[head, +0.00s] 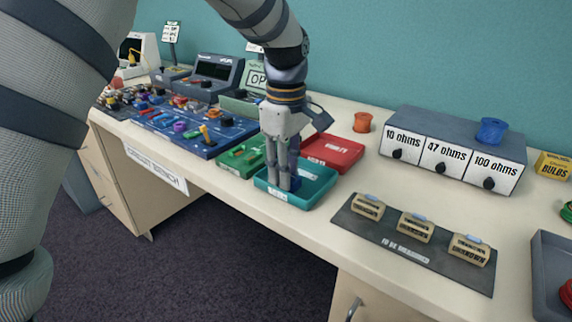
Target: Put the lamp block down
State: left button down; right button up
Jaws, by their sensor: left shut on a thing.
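My left gripper (283,181) reaches down over the teal tray (317,187), its fingers pointing into it. It is shut on the lamp block (294,152), of which only a dark purple-blue part shows between and behind the fingers. The fingers hide most of the block. I cannot tell whether the block touches the tray floor. My right gripper is not in view.
A green tray (236,165) and a red tray (336,152) adjoin the teal one. A blue circuit board (190,134) lies left. Right are a resistor drawer box (450,146), a grey mat (366,231) with three tan blocks, and an orange spool (362,122).

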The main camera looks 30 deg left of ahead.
pick_arm(q)
jog(key=shift+w+f, duration=0.1)
jog(key=c, duration=1.3)
grip_release()
jog(key=shift+c, duration=0.2)
notch_tip(320, 180, up, 13)
